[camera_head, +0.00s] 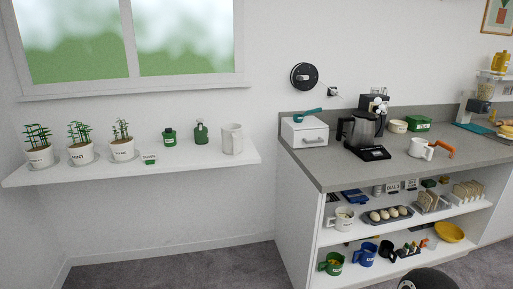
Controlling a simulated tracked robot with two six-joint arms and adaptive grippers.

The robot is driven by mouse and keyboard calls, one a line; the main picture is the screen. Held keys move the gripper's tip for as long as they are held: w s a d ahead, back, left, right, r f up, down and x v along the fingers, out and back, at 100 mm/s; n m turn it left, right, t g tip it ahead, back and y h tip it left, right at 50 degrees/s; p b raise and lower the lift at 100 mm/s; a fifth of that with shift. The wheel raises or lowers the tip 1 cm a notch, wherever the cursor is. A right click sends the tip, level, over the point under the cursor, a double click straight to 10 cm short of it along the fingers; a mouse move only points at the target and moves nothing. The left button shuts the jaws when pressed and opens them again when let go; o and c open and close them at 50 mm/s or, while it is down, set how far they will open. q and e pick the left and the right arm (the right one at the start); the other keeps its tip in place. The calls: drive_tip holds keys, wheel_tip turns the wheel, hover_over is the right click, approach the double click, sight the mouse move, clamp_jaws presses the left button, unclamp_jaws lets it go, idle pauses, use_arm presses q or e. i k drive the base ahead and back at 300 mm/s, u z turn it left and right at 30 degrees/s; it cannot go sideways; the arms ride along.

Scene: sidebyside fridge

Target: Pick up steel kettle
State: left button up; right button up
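The steel kettle (362,129) is a dark grey, shiny jug with a black handle on its left side. It stands upright at the left part of the grey counter (330,173), by a black flat base or scale (374,153). I cannot tell whether it rests on that black piece or just behind it.
A white box (304,133) with a teal scoop on top stands left of the kettle. A black appliance (374,104) stands behind it. A white mug (418,147) and a green box (418,123) are to the right. The front counter is mostly clear. Open shelves below hold eggs and mugs.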

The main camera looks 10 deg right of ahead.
sight(361, 131)
drive_tip(key=u, duration=0.4)
drive_tip(key=i, duration=0.4)
drive_tip(key=z, duration=2.4)
drive_tip(key=i, duration=2.2)
drive_tip(key=u, duration=0.85)
